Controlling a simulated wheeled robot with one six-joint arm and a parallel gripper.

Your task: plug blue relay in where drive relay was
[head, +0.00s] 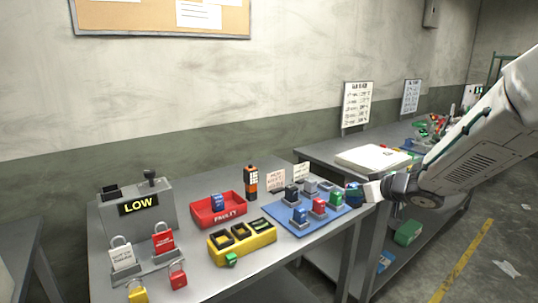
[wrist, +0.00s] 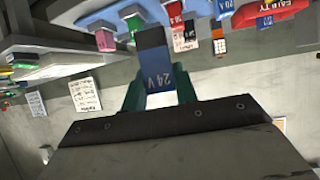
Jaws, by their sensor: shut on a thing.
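My gripper (head: 366,192) is shut on a blue relay (head: 353,190), held in the air just right of the blue mat. In the wrist view the relay (wrist: 154,62) is marked "24 V" and sits between the green fingers of my gripper (wrist: 157,88). A yellow socket block (head: 243,243) stands at the front of the table, left of the mat, with several dark slots. Its slots look empty, but their insides are too small to tell. Another blue relay (head: 217,202) stands in the red "FAULTY" tray (head: 232,217).
The blue mat (head: 282,222) carries several coloured relays, including a red one (head: 319,206). A black-and-orange meter (head: 250,182) stands behind. A grey box (head: 138,213) reading "LOW" and several padlocks (head: 164,240) are at left. Small signs (head: 276,180) stand behind the mat.

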